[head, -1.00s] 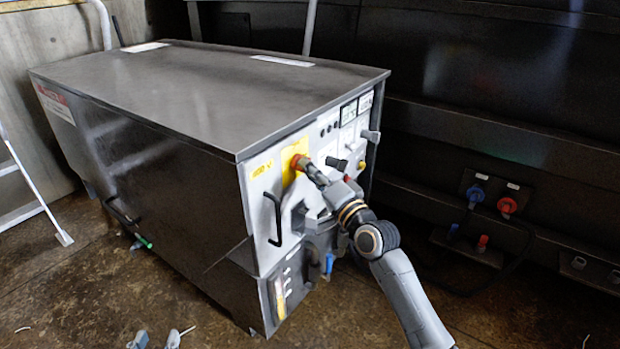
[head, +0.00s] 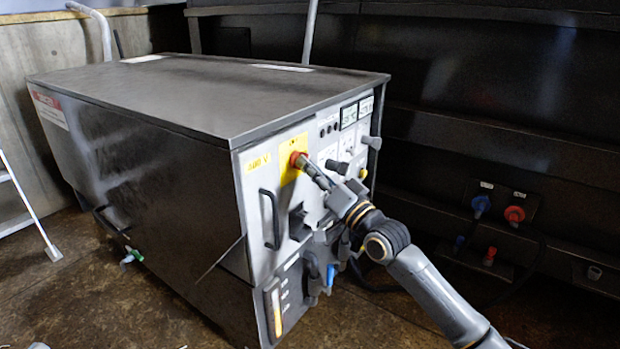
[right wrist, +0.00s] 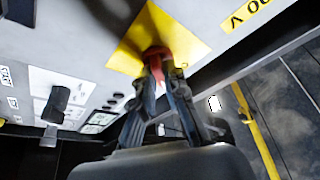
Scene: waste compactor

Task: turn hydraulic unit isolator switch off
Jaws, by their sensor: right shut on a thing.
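The hydraulic unit (head: 160,120) is a large dark metal cabinet with a light control panel at its right end. Its isolator switch (head: 295,159) is a red handle on a yellow plate (head: 286,170) near the panel's upper left. In the right wrist view the red handle (right wrist: 155,54) sits on the yellow plate (right wrist: 178,37), between my fingertips. My right gripper (head: 306,165) is shut on this handle, and its fingers hide part of it. The right wrist view shows both fingers (right wrist: 158,72) against its sides. My left gripper is not in view.
A black bar handle (head: 268,218) stands out below the yellow plate. Grey knobs (head: 372,142) stick out at the panel's right. Blue (head: 481,204) and red (head: 514,214) connectors sit on the dark wall at right. A ladder (head: 30,205) stands at far left.

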